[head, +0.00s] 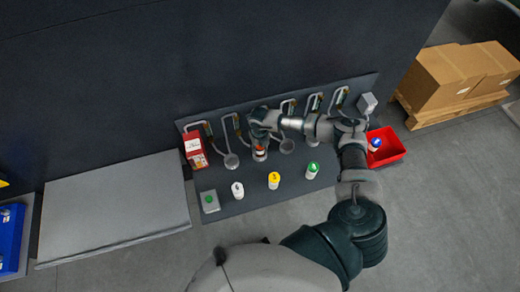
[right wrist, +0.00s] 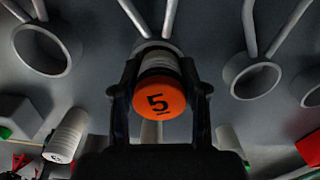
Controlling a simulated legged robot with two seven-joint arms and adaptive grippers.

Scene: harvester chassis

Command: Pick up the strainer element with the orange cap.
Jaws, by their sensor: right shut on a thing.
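The strainer element with the orange cap (right wrist: 160,98) is between the two fingers of my right gripper (right wrist: 162,95) in the right wrist view. The cap carries a black 5, and its pale ribbed body (right wrist: 158,62) runs away behind it towards a ring holder. I cannot tell whether the body still sits in that ring. In the head view the element (head: 260,154) shows just below my right gripper (head: 262,138), at the row of holders on the dark panel. My right gripper is shut on it. My left gripper is out of view.
Elements with white (head: 237,190), yellow (head: 274,181) and green (head: 312,170) caps stand in front of the holders. A red bin (head: 392,152) at right holds a blue-capped one. Empty ring holders (right wrist: 250,78) flank the grip. A red box (head: 195,150) stands at left.

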